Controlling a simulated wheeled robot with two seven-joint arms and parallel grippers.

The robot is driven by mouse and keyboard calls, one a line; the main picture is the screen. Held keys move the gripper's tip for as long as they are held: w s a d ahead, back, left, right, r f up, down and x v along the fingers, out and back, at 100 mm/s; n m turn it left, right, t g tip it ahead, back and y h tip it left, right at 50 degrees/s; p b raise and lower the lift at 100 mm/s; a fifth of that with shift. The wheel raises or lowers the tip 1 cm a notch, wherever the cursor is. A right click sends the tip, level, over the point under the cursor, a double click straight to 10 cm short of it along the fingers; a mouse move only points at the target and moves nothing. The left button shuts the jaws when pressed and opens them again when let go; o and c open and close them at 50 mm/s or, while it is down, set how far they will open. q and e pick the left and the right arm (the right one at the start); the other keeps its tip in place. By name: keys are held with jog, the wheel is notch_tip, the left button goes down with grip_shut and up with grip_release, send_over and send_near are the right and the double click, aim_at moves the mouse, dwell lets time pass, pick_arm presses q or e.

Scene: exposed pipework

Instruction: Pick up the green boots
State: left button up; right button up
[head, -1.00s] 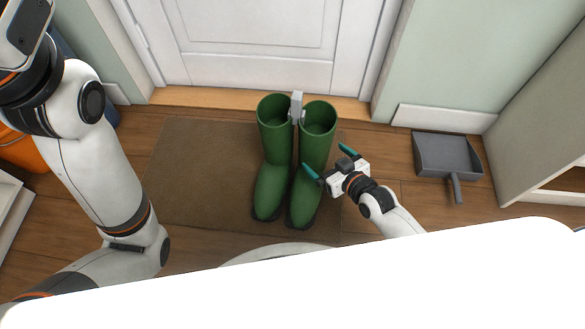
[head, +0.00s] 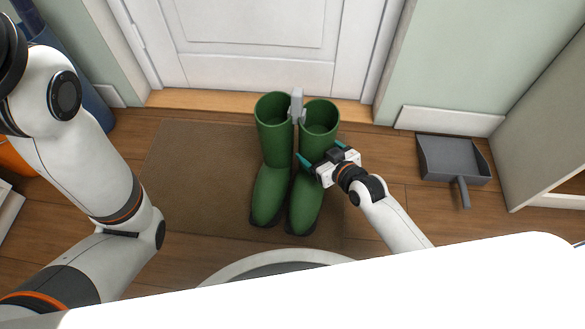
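A pair of green boots stands upright on the brown doormat (head: 185,190), toes toward me. The left boot (head: 271,165) and the right boot (head: 312,165) are side by side, with a grey clip (head: 297,105) between their tops. My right gripper (head: 322,156) is open beside the right boot's shaft at its right side. One teal fingertip overlaps the boot in the picture; whether it touches I cannot tell. My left arm runs along the left edge, and its gripper is out of the frame.
A white door (head: 260,45) with a wooden sill (head: 220,101) stands behind the boots. A grey dustpan (head: 453,162) lies on the wooden floor at the right, near a pale cabinet (head: 550,120). A blue object (head: 85,90) is at the left.

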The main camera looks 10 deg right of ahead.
jog(key=c, duration=0.6)
jog(key=shift+r, duration=0.15)
jog(key=shift+c, duration=0.9)
jog(key=shift+r, duration=0.1)
